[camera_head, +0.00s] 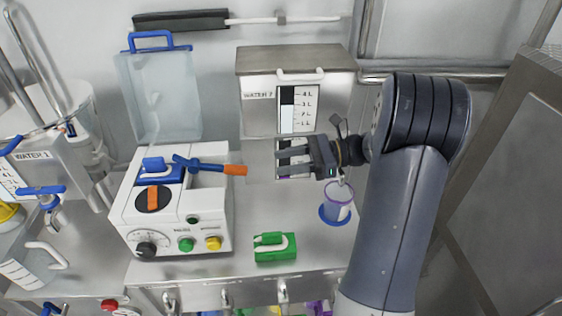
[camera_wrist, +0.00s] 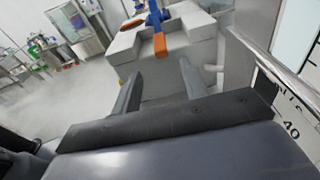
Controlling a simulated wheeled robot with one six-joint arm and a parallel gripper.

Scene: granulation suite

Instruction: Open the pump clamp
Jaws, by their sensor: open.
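The pump (camera_head: 178,218) is a white box on the steel bench, with a black and orange dial, several buttons and a black knob on its front. On its top is a blue clamp with a lever (camera_head: 206,166) that ends in an orange handle (camera_head: 235,170) pointing right. The orange handle also shows in the wrist view (camera_wrist: 160,46), beyond the fingertips. My gripper (camera_head: 279,159) is open and empty, right of the orange handle and apart from it. Its two fingers (camera_wrist: 160,85) point toward the pump. The clamp's inner part is hidden.
A WATER 2 tank (camera_head: 297,62) stands behind my gripper. A clear blue-handled container (camera_head: 160,95) stands behind the pump. WATER 1 (camera_head: 35,160) is at left.

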